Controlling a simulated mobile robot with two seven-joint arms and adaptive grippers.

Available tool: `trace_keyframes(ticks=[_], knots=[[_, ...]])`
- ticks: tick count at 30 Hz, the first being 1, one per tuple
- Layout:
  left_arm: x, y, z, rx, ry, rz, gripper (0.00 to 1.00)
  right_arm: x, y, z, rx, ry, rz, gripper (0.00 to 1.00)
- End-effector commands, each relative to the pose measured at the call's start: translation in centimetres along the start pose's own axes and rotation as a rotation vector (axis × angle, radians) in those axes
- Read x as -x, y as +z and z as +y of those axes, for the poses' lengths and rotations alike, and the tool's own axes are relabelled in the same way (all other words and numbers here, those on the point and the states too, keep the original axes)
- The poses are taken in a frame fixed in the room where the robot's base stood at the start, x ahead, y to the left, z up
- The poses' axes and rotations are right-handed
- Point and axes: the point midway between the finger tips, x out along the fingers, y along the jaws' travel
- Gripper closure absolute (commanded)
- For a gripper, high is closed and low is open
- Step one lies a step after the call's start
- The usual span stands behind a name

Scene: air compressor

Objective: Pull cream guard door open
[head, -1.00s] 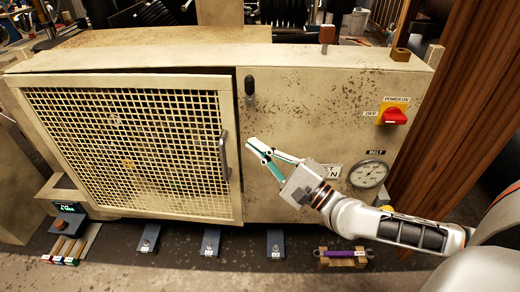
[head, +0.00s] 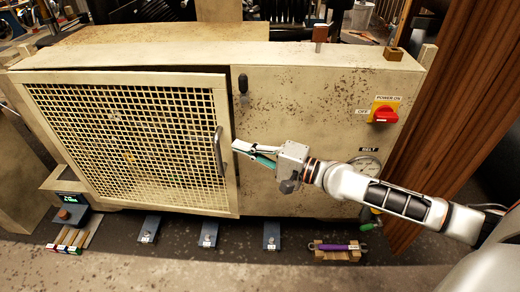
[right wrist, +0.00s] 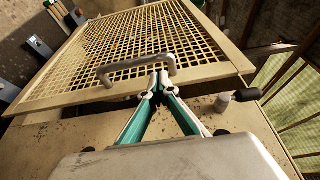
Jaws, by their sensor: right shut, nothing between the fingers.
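The cream guard door (head: 231,190) is a framed mesh panel on the left of the compressor's front. A thin dark gap shows along its top and right edges; I cannot tell whether it is fully closed. Its grey bar handle (head: 219,150) stands upright near the right edge. My right gripper (head: 236,147) is just right of the handle, its fingers together and empty. In the right wrist view the fingertips (right wrist: 160,76) are close to one end of the handle (right wrist: 136,66); contact is unclear. My left gripper is not in view.
A black latch knob (head: 243,82) sits right of the door's upper edge. A red power switch (head: 385,114) and a partly hidden gauge (head: 367,166) are farther right. Blue floor brackets (head: 209,234) and a purple tool (head: 338,247) lie below. Floor before the door is mostly clear.

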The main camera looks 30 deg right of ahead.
Motion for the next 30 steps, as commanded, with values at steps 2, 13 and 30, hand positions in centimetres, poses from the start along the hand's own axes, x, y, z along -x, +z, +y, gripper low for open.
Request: trace_keyframes(ticks=[2,13,30], knots=[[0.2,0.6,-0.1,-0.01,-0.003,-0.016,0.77,-1.3,0.0,-0.6,0.001,-0.008,0.0,1.0],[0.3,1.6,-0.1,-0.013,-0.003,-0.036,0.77,-3.2,0.1,0.2,-0.002,0.002,-0.001,1.0],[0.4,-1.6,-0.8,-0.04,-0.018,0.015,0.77,-3.4,0.2,-1.7,0.003,-0.023,0.038,1.0]])
